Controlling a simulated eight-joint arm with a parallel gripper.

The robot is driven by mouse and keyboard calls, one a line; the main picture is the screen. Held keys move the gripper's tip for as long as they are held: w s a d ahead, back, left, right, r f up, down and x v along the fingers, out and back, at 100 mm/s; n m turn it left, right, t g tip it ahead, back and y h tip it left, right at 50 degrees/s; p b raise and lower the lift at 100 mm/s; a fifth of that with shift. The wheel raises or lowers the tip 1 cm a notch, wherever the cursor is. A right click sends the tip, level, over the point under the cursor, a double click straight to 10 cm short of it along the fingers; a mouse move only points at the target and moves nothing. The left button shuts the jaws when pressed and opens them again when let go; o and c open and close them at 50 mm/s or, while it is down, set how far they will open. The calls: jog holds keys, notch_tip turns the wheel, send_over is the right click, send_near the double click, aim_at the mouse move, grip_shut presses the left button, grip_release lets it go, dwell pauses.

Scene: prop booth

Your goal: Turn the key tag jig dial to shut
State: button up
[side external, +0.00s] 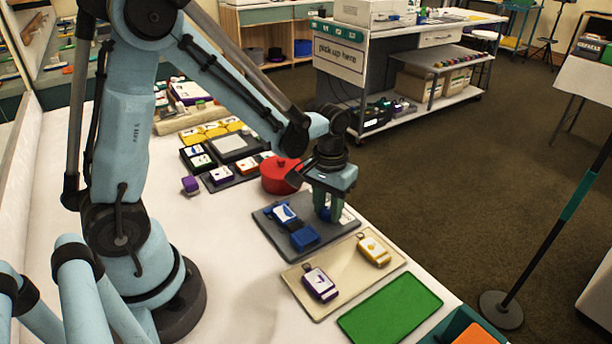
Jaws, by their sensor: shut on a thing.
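My gripper (328,203) points down over the right part of a dark grey board (325,245) on the white table. Its fingers are shut on a small blue part (326,214), mostly hidden by them. I cannot tell for sure that this part is the key tag jig dial, nor which way it is turned. A blue block (304,238) and a blue-and-white tag (284,214) are on the same board, left of my gripper. A white piece with blue shows just right of the fingers.
A red lidded pot (282,177) stands close behind and left of my gripper. A beige tray (342,290) in front holds a purple tag (319,284) and a yellow tag (373,250). A green mat (390,309) lies nearer. Free table lies left of the board.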

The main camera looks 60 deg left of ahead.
aim_at(324, 212)
jog(key=shift+n, duration=0.6)
jog(key=o, duration=1)
jog(key=shift+o, duration=0.2)
notch_tip(324, 212, up, 12)
jog(key=shift+r, duration=0.1)
jog(key=s+m+t, duration=0.4)
jog(key=s+t, duration=0.2)
jog(key=t, duration=0.1)
jog(key=shift+s+d+m, duration=0.25)
jog(key=shift+s+m, duration=0.15)
